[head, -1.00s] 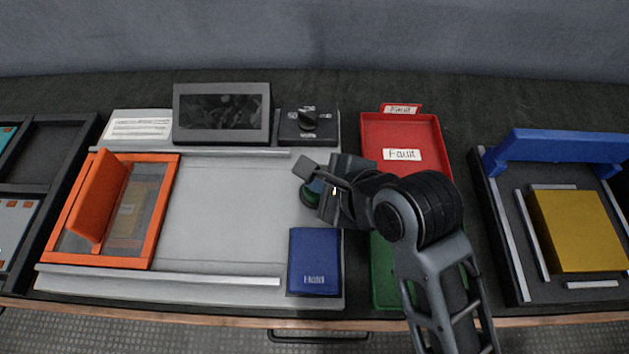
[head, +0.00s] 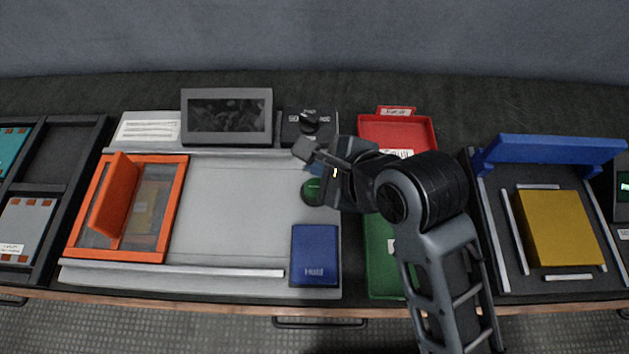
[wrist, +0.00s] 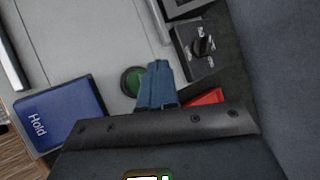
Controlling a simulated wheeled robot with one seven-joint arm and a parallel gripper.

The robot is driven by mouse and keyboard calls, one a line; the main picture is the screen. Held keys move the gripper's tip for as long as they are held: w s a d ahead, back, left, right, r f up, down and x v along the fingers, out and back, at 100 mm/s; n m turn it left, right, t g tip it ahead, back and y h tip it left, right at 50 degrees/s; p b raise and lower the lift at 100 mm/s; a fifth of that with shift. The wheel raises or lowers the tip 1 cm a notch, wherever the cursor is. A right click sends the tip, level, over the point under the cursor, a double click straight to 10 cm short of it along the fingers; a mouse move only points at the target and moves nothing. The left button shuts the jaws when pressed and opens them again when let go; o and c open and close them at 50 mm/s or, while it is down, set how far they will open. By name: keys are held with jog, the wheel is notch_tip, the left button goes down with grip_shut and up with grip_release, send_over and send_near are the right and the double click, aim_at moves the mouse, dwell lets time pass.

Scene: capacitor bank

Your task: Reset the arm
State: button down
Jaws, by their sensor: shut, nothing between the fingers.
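My gripper (head: 312,168) hangs over the right end of the grey work plate (head: 225,205), near a round green button (head: 314,191). In the wrist view its blue fingers (wrist: 158,84) are together, with nothing between them. The green button (wrist: 133,80) shows just beside the fingertips in that view; I cannot tell whether they touch it. My arm reaches in from the lower right and covers parts of the red and green trays.
A blue Hold block (head: 315,255) and a black rotary switch (head: 309,124) flank the button. A red Fault tray (head: 420,130), a green tray (head: 380,270), an orange frame (head: 112,252) and a yellow block (head: 558,228) surround the plate. The plate's middle is clear.

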dwell(0.5)
jog(key=shift+s+d+f, duration=0.2)
jog(key=shift+f, duration=0.05)
jog(key=s+d+f+n+t+h, duration=0.35)
jog(key=s+d+n, duration=0.35)
jog(key=s+d, duration=0.5)
jog(key=s+d+r+n+t, duration=0.1)
jog(key=s+d+r+n, duration=0.1)
jog(key=s+r+n, duration=0.1)
jog(key=s+d+r+n+t+h+b, duration=0.1)
jog(key=s+d+r+n+t, duration=0.1)
jog(key=s, duration=0.6)
jog(key=s+d+r+n+t+h, duration=0.1)
jog(key=s+d+r+n, duration=0.2)
jog(key=s+d+n, duration=0.1)
jog(key=s+n, duration=0.1)
jog(key=n, duration=0.1)
jog(key=shift+s+r+n, duration=0.3)
jog(key=shift+s+r, duration=0.1)
jog(key=shift+h, duration=0.25)
